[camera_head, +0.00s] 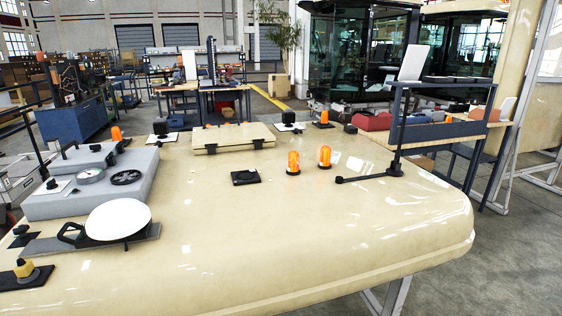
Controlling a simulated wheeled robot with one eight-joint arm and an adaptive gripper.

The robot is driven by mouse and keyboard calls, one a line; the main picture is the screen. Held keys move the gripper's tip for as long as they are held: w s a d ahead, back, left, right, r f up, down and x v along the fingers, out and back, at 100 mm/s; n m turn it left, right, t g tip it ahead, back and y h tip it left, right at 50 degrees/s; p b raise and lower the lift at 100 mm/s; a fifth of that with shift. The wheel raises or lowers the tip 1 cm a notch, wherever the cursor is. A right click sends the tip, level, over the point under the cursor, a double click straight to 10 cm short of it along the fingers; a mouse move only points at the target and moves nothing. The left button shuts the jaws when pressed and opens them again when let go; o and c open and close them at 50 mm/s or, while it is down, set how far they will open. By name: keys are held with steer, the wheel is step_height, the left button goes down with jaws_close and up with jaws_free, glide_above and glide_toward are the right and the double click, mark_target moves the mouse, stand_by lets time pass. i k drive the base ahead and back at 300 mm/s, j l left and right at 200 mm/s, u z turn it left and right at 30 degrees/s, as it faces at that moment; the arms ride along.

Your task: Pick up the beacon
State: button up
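Two orange beacons stand upright near each other on the cream cab roof (270,235). The left beacon (293,161) is slightly nearer to me than the right beacon (325,156). A third small orange piece (324,116) sits on a dark base at the roof's far edge, and another orange piece (116,133) shows behind the grey panel on the left. The frame does not show which beacon the task means. My gripper is not in view.
A flat black mount (246,177) lies left of the beacons. A black bracket with an upright post (394,165) stands to their right. A cream hatch (226,138) is behind. A grey panel (70,205) and white dome (118,219) occupy the left. The front roof is clear.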

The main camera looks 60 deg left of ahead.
mark_target(324, 163)
steer(key=u, duration=1.95)
